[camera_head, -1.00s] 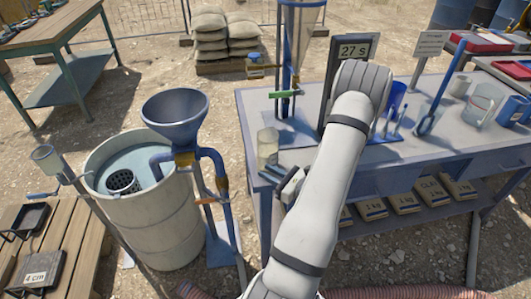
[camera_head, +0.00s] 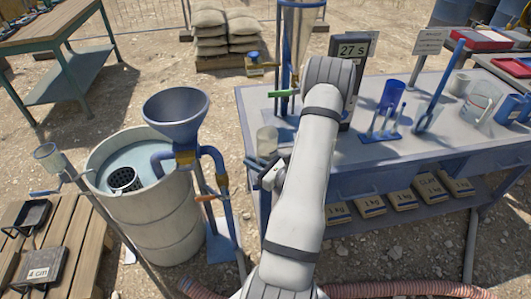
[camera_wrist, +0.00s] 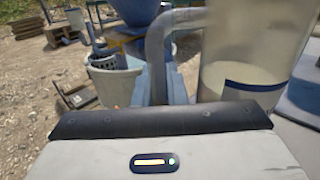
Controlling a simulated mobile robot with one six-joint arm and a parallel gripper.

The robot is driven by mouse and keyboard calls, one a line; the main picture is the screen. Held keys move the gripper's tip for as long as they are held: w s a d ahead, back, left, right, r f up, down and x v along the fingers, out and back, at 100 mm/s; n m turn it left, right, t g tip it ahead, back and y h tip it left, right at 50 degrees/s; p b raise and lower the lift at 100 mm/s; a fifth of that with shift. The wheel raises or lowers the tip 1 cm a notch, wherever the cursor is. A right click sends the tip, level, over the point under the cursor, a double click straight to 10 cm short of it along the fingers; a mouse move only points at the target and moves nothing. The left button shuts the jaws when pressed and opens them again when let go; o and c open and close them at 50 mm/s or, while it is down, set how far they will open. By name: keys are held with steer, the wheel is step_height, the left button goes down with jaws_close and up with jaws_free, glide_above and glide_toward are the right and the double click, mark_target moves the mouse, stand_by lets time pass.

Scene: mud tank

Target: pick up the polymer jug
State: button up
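A clear, pale jug (camera_head: 267,142) stands upright at the left end of the blue-grey workbench (camera_head: 340,163). I take it for the polymer jug. In the wrist view the jug (camera_wrist: 248,60) is large at the right, with a dark blue band low on its wall and a grey curved handle at its left. My gripper (camera_head: 262,164) is just in front of the jug at the bench's left edge. Its fingers look apart, and I see no grip on the jug. In the wrist view my gripper's housing hides the jug's base, and contact with the handle is unclear.
A blue funnel (camera_head: 176,108) on a stand and a drum (camera_head: 160,215) are left of the bench. A timer sign (camera_head: 355,48) and a tall funnel rig (camera_head: 297,45) stand behind the jug. Blue tools (camera_head: 390,105) and containers fill the bench's right side.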

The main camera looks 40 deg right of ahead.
jaws_close()
steer(key=shift+r, duration=0.2)
